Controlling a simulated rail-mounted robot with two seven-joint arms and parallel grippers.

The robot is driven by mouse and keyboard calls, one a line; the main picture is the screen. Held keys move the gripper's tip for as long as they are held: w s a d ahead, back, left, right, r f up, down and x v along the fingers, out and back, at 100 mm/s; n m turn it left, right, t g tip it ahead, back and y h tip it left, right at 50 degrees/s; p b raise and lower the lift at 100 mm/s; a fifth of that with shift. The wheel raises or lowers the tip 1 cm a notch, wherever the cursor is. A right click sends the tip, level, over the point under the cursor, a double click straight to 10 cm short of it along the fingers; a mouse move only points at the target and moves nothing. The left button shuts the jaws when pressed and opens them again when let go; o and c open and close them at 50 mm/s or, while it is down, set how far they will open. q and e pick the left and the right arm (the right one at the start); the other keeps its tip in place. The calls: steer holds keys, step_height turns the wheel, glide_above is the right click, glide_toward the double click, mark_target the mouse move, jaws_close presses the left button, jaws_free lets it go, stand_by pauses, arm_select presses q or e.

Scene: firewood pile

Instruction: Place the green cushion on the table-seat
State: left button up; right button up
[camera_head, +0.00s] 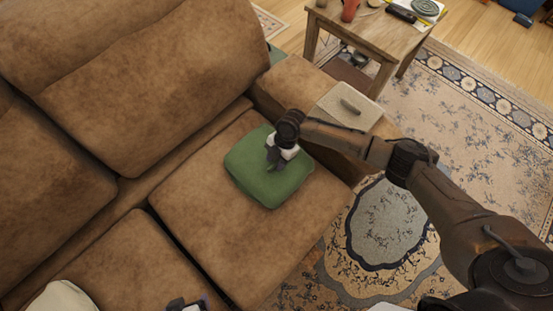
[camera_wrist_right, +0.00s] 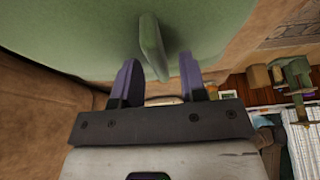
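The green cushion (camera_head: 252,186) lies on the right seat of the brown sofa. My right gripper (camera_head: 273,160) is over its top, near its upper edge. In the right wrist view, a raised green tab (camera_wrist_right: 151,48) of the cushion stands between my right gripper's purple fingers (camera_wrist_right: 160,80). The fingers are apart, with space visible beside the tab. A wooden table (camera_head: 375,35), perhaps the table-seat, stands beyond the sofa arm at the upper right. Part of my left gripper (camera_head: 188,304) shows at the bottom edge, cut off; its finger opening is unclear.
The wooden table holds a red object (camera_head: 350,10), a dark remote-like item (camera_head: 401,14) and other small things. A light tray-like piece with a dark handle (camera_head: 350,106) is on the sofa arm (camera_head: 290,82). A patterned rug (camera_head: 455,120) covers the floor at right.

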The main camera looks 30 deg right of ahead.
steer(key=shift+p+v, duration=1.75)
steer(key=shift+v, duration=4.15)
steer(key=s+a+f+m+t, duration=0.1)
steer(key=s+a+f+m, duration=0.1)
steer(key=s+a+m, duration=0.45)
steer(key=s+a+f+m+t, duration=0.15)
steer(key=s+a, duration=0.25)
steer(key=s, duration=0.5)
steer(key=s+d+r+m+t+h, duration=0.2)
steer(key=s+d+r+m+h, duration=0.1)
steer(key=s+d+m, duration=0.6)
steer(key=s+m+h, duration=0.1)
steer(key=s+m, duration=0.1)
steer(key=s, duration=0.2)
steer(key=shift+d+m, duration=0.3)
steer(key=shift+m, duration=0.1)
steer(key=shift+s+r+t, duration=0.1)
steer(key=shift+r+t, duration=0.05)
steer(key=shift+t, duration=0.1)
step_height(320, 180, up, 46)
steer(key=p, duration=4.6)
